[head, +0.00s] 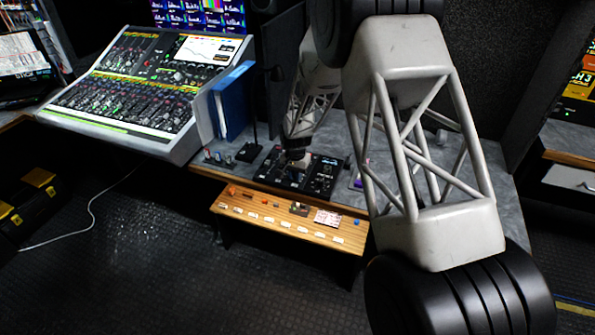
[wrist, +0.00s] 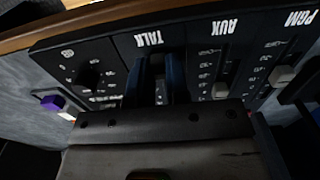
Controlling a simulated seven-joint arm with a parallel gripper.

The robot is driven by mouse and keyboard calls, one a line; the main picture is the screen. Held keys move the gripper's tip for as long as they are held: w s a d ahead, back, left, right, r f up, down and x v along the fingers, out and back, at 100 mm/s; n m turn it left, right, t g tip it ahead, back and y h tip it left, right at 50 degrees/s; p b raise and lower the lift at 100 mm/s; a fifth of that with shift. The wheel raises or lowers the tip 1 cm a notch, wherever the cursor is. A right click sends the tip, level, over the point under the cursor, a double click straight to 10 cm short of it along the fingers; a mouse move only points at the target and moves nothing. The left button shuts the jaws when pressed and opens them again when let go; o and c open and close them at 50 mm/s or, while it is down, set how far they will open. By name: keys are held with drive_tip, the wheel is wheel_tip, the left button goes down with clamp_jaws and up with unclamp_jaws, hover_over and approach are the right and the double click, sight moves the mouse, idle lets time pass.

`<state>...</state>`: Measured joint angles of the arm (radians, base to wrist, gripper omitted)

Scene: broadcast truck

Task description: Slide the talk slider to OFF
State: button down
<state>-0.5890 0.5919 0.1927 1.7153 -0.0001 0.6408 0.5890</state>
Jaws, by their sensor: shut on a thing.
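The black slider panel (wrist: 115,50) appears upside down in the wrist view, with TALK, AUX and PGM labels. My gripper (wrist: 160,68) is at the TALK column, its two dark blue fingers close together on the talk slider's knob. The fingers hide most of that knob and its scale, so I cannot read its position. The AUX slider (wrist: 221,90) and the PGM slider (wrist: 282,75) have pale knobs and stand apart from the fingers. In the head view the panel (head: 318,182) lies on the grey desk, with my gripper (head: 294,166) down on it.
A dark knob (wrist: 89,77) is beside the TALK column. A purple and white object (wrist: 54,103) lies beside the panel. In the head view, a wooden button strip (head: 290,228) is in front, a microphone base (head: 249,152) and mixing console (head: 140,85) to the left.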

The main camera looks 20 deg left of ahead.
drive_tip(key=shift+s, duration=0.2)
drive_tip(key=c, duration=1.1)
unclamp_jaws()
drive_tip(key=shift+r, duration=0.15)
drive_tip(key=shift+r, duration=3.75)
drive_tip(key=shift+r, duration=0.1)
